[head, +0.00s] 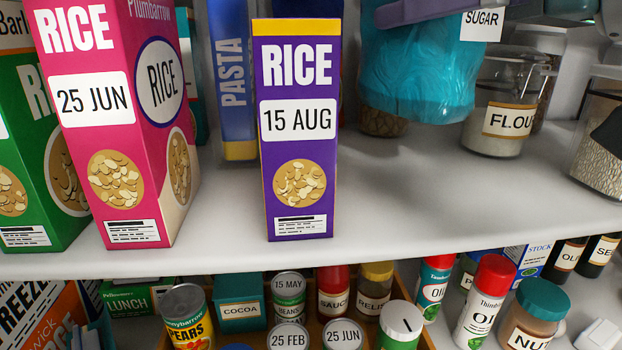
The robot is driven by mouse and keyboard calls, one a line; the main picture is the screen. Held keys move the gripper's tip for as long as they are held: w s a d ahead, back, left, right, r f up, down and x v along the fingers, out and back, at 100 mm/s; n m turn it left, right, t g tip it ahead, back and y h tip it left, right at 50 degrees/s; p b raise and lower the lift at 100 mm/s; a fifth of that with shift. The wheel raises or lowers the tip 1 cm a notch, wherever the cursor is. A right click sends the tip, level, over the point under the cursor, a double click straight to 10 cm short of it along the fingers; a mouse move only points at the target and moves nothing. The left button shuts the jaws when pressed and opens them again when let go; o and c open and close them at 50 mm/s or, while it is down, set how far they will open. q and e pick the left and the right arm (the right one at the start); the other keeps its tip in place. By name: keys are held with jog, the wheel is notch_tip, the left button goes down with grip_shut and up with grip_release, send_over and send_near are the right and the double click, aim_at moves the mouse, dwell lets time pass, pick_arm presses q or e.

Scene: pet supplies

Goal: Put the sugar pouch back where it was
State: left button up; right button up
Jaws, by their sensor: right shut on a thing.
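The teal sugar pouch (420,75) hangs at the top of the head view, right of centre, with a white SUGAR label (482,24) at its upper right. My right gripper (425,10) is shut on the top of the pouch and partly cut off by the frame's edge. The pouch appears held above the grey shelf (420,200), in front of a brown-filled container (383,122) that it mostly hides. My left gripper is not in view.
A flour jar (508,118) stands just right of the pouch. A purple rice box (297,130) stands to its left, with a blue pasta box (230,80) behind. Pink (100,130) and green rice boxes fill the left. The shelf's front middle-right is clear. Cans and bottles stand below.

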aim_at(421, 79)
jog(key=f, duration=0.5)
jog(key=shift+w+a+f, duration=0.15)
jog(key=shift+a, duration=0.05)
notch_tip(421, 79, down, 5)
jog(key=shift+r, duration=0.2)
jog(key=shift+f, duration=0.1)
jog(key=o, duration=1.1)
jog(key=shift+f, duration=0.2)
jog(key=o, duration=0.4)
jog(key=shift+c, duration=0.2)
